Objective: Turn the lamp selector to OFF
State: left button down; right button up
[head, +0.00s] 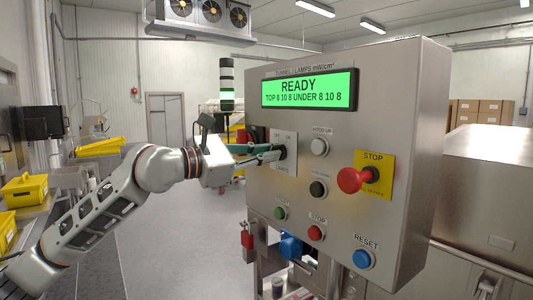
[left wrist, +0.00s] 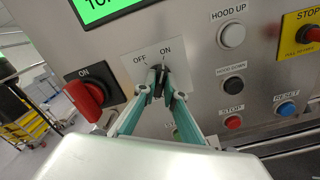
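The lamp selector (left wrist: 158,76) is a small dark knob on a pale plate (left wrist: 174,66) marked OFF at left and ON at right. The same plate shows at the left of the steel control panel in the head view (head: 289,138). My left gripper (head: 281,152) reaches it from the left. In the left wrist view its teal fingers (left wrist: 157,88) converge on the knob, one on each side, and look shut on it. The fingertips hide most of the knob, so which mark it points to cannot be told. My right gripper is not in view.
A red switch handle (left wrist: 87,95) sticks out just left of the selector. White (head: 319,147), black (head: 318,189), green, red and blue buttons and a red STOP mushroom (head: 352,180) lie right and below. The green display (head: 309,91) reads READY.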

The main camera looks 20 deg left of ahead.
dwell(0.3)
pick_arm(q)
jog(key=shift+w+a+r+n+b, duration=0.1)
jog(key=shift+n+b, duration=0.6)
jog(key=shift+n, duration=2.25)
jog(key=shift+w+a+n+b, duration=0.1)
jog(key=shift+n+b, duration=0.6)
jog(key=shift+n, duration=2.25)
jog(key=c, duration=2.1)
grip_release()
jog(key=shift+s, duration=0.1)
jog(key=v, duration=1.2)
